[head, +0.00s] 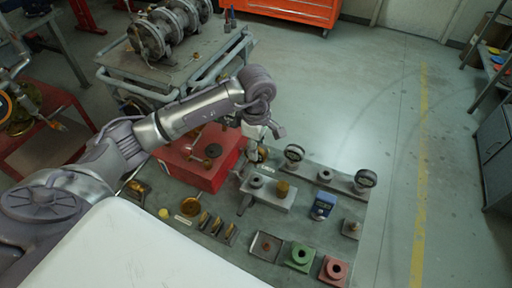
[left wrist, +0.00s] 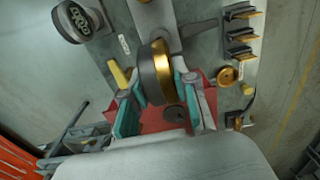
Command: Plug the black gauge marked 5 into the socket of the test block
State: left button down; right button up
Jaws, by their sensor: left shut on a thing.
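My left gripper (head: 257,148) is shut on a round gauge (left wrist: 154,70) with a dark body and brass rim, seen edge-on in the left wrist view. Its face is turned away, so I cannot read a mark. The gripper's teal-padded fingers (left wrist: 160,104) flank it in that view. In the head view the held gauge (head: 262,154) is partly covered by the gripper, just behind the grey test block (head: 270,198). The block carries a dark ring-shaped socket (head: 256,181) and a brass cylinder (head: 283,187). The gauge appears apart from the block. My right gripper is out of view.
Two dial gauges (head: 294,153) (head: 366,178) stand on a grey rail behind the block. A red box (head: 204,168) lies left, under my arm.

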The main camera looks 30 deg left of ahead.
pick_arm(q)
jog(key=shift+f+b, duration=0.6)
jog(key=shift+f, duration=0.15)
notch_tip(320, 180, down, 3)
jog(key=b, duration=0.3)
jog(key=shift+f, duration=0.15)
jog(key=shift+f+b, duration=0.4)
jog(key=shift+f, duration=0.05)
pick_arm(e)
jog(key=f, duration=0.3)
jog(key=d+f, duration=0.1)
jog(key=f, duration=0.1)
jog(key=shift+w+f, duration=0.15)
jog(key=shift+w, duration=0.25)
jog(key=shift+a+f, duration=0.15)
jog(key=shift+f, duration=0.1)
pick_arm(q)
jog(key=shift+b, duration=0.45)
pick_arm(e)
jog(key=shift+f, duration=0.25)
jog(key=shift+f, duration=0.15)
pick_arm(q)
jog(key=shift+r+b, duration=0.15)
jog(key=shift+b, duration=0.15)
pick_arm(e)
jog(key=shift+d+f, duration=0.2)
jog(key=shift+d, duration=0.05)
